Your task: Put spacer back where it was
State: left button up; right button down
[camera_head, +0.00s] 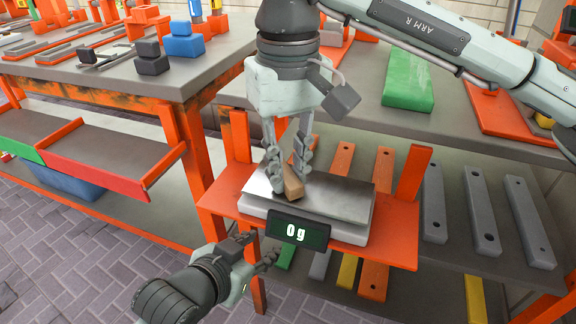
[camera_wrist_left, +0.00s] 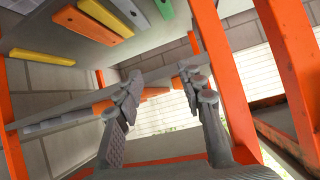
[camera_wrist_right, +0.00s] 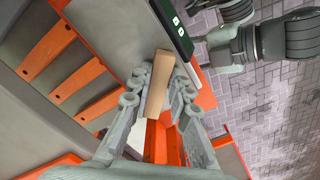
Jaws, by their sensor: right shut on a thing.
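The spacer is a small tan block (camera_head: 294,187). It is between the fingers of my right gripper (camera_head: 288,172), which is shut on it just above the scale's metal plate (camera_head: 340,200). In the right wrist view the spacer (camera_wrist_right: 160,90) sits lengthwise between the fingertips; I cannot tell whether it touches the plate. The scale's display (camera_head: 298,231) reads 0 g. My left gripper (camera_head: 268,255) is open and empty, low beside the orange scale shelf; its spread fingers (camera_wrist_left: 155,88) show in the left wrist view.
An orange shelf (camera_head: 390,225) carries the scale. A bench with black blocks (camera_head: 151,58) and blue blocks (camera_head: 184,42) stands at the left. A green block (camera_head: 409,82) lies on the right bench. Grey and orange planks (camera_head: 433,205) lie on the lower right shelf.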

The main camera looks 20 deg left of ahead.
aim_at(288, 175)
jog(key=shift+f, duration=0.15)
jog(key=c, duration=1.4)
grip_release()
pick_arm(q)
jog(key=shift+w+d+r+t, duration=0.4)
jog(key=shift+d+r, duration=0.15)
jog(key=shift+r, duration=0.15)
jog(key=shift+s+f, duration=0.1)
